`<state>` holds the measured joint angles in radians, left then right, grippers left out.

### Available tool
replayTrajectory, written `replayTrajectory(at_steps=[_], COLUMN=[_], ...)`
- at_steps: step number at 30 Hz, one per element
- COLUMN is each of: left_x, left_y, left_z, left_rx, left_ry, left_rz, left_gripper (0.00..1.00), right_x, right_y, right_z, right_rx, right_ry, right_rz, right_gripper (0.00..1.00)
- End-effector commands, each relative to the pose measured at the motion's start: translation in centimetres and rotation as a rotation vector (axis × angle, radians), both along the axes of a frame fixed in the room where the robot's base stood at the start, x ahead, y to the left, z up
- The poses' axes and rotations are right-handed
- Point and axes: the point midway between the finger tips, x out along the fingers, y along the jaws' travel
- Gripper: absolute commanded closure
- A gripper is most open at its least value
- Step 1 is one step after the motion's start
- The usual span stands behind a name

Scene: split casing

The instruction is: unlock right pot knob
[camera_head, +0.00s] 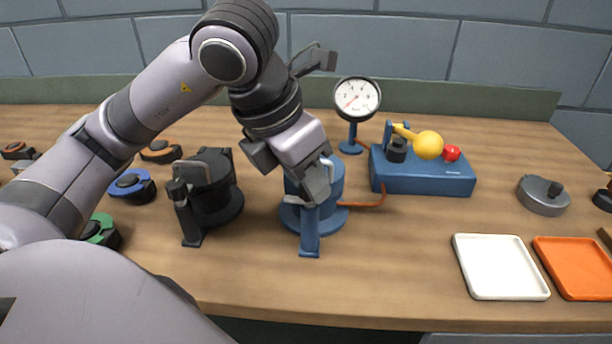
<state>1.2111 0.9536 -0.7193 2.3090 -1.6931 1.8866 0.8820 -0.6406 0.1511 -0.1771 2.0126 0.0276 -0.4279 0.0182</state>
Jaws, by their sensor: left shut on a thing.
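The right pot is a blue round pot (331,192) on a flanged base, in the middle of the head view. A blue upright bracket (310,236) stands at its front. My left gripper (318,192) points down at the front and top of this pot, with its fingers shut at the top of the bracket. They appear to be on the pot's knob, which the fingers mostly hide. How far the knob is turned cannot be seen. The left pot (211,196) is black, with a similar bracket and dark knob (178,190) in plain view. My right gripper is not in view.
A pressure gauge (357,97) stands behind the blue pot. A blue control box (425,182) with a yellow ball lever (429,145) and red button (451,153) is to its right. White (500,267) and orange (578,268) trays lie front right. Bare table separates pot and trays.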

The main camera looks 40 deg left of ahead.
Motion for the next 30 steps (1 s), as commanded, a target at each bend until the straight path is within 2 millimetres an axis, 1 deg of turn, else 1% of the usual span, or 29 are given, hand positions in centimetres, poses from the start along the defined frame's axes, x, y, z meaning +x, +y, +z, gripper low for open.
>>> replayTrajectory(at_steps=[7, 21, 22, 23, 24, 30], left_x=[0.01, 0.03, 0.03, 0.03, 0.03, 0.01], left_y=[-0.04, -0.03, -0.02, -0.02, -0.03, -0.02], left_z=[0.07, 0.08, 0.08, 0.08, 0.08, 0.04], left_rx=[-0.001, -0.001, -0.001, -0.001, -0.002, -0.001], left_ry=[-0.002, -0.002, -0.002, -0.002, -0.002, -0.001], left_rz=[0.067, 0.081, 0.081, 0.081, 0.081, 0.08], left_gripper=[0.99, 0.99, 0.65, 0.56, 0.43, 0.43], right_x=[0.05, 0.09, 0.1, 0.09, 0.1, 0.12], right_y=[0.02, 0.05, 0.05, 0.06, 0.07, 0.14], right_z=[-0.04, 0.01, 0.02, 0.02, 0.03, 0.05], right_rx=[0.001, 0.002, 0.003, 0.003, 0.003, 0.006], right_ry=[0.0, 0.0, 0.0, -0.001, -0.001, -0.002], right_rz=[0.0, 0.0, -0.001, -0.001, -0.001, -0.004], right_gripper=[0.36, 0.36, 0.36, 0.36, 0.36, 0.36])
